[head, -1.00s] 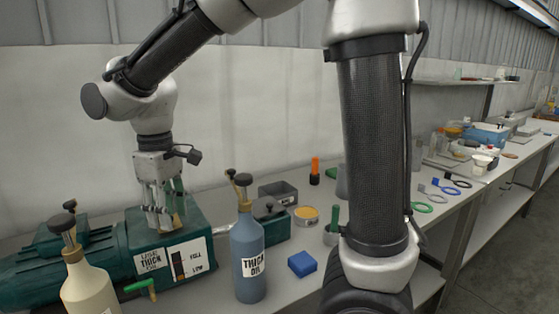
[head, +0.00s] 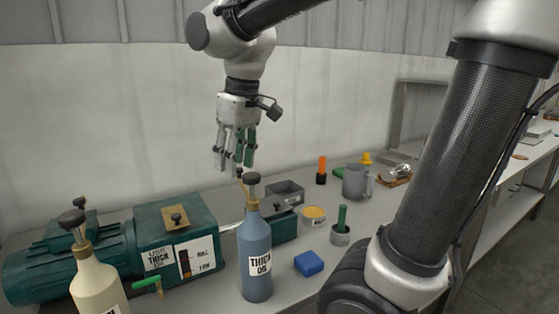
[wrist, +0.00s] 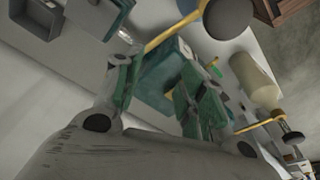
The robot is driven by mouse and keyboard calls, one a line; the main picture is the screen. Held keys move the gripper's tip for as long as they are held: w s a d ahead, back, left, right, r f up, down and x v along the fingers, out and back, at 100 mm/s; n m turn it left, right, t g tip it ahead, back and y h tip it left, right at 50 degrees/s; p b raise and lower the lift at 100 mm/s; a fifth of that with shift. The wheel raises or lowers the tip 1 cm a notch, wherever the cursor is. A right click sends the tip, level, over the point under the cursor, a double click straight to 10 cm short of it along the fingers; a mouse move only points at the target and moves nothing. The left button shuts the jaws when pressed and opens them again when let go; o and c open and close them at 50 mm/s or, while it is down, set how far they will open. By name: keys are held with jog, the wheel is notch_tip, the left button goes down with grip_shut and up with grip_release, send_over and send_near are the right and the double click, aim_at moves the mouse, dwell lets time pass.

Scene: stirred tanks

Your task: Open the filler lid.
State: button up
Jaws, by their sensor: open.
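The filler lid (head: 176,218) is a small brass plate with a dark knob, lying flat on top of the green gear housing (head: 212,237). My gripper (head: 234,168) is open and empty, pointing down in the air to the right of the lid and above it, over the back of the bench behind the blue bottle. It is clear of the lid. In the wrist view, my gripper's green-padded fingers (wrist: 163,92) are apart, with a green surface beyond them. I cannot tell the lid there.
A blue "THICK OIL" bottle (head: 255,250) and a cream bottle (head: 98,282) stand in front of the housing. A grey tray (head: 287,192), a yellow-topped tin (head: 313,214), a blue block (head: 309,263) and a grey jug (head: 356,182) are to the right.

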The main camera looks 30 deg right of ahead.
jog(key=s+d+m+t, duration=0.1)
jog(key=s+d, duration=0.3)
jog(key=d, duration=0.4)
jog(key=shift+s+f+m+t, duration=0.3)
jog(key=shift+f+m+t, duration=0.1)
jog(key=shift+m, duration=0.4)
jog(key=shift+d, duration=0.1)
